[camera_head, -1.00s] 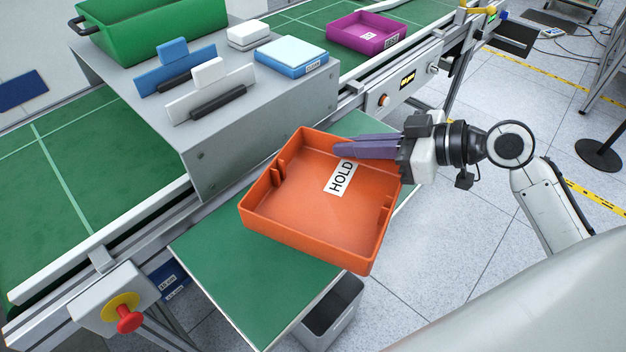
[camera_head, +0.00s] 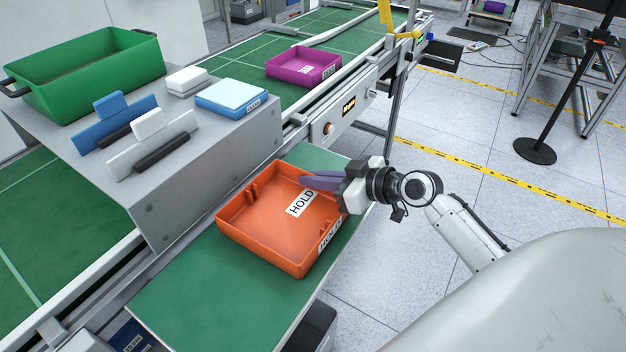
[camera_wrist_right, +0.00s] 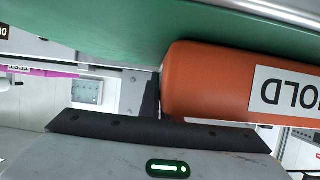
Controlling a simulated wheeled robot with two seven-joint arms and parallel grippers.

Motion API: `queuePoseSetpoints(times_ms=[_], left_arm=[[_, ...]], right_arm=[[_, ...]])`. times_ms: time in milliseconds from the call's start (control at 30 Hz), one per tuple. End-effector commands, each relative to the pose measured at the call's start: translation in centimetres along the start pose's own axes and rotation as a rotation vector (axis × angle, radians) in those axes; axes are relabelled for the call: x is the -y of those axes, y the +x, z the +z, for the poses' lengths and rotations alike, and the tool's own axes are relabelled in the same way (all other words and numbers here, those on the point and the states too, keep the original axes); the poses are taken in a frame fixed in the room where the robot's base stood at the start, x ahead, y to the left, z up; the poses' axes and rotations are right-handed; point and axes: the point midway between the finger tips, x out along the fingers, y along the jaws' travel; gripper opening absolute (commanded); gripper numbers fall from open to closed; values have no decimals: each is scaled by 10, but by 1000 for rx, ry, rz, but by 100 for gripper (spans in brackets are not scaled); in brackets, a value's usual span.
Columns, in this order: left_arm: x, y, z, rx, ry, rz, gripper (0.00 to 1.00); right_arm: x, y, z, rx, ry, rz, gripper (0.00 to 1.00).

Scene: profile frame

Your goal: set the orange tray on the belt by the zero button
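The orange tray (camera_head: 262,248), with HOLD labels, sits level on or just above the green side table (camera_head: 215,290); I cannot tell if it touches. My right gripper (camera_head: 318,181) has its purple fingers at the tray's far right wall and appears shut on it. The wrist view shows the tray's wall (camera_wrist_right: 205,85) close up. The green belt (camera_head: 45,205) runs behind. A small orange-red button (camera_head: 328,128) and a display (camera_head: 349,107) are on the belt's side panel; I cannot read a zero label. My left gripper is out of view.
A grey raised platform (camera_head: 185,190) spans the belt, holding a green bin (camera_head: 95,85), a blue tray (camera_head: 232,97) and blue and white handled pieces. A purple tray (camera_head: 303,68) is on the belt beyond. The side table's near part is clear.

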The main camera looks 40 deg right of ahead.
Motion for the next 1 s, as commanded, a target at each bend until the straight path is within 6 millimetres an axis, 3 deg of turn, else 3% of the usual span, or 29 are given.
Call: queuePoseSetpoints(times_ms=[367, 500, 867, 1000], left_arm=[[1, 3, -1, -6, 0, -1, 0], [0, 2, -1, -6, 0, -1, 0], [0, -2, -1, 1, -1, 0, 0], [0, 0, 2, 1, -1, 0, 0]], right_arm=[[0, 2, 3, -4, 0, 0, 0], [0, 2, 4, -1, -1, -1, 22], [0, 0, 0, -1, -1, 0, 22], [-1, -16, 4, 2, -3, 2, 22]])
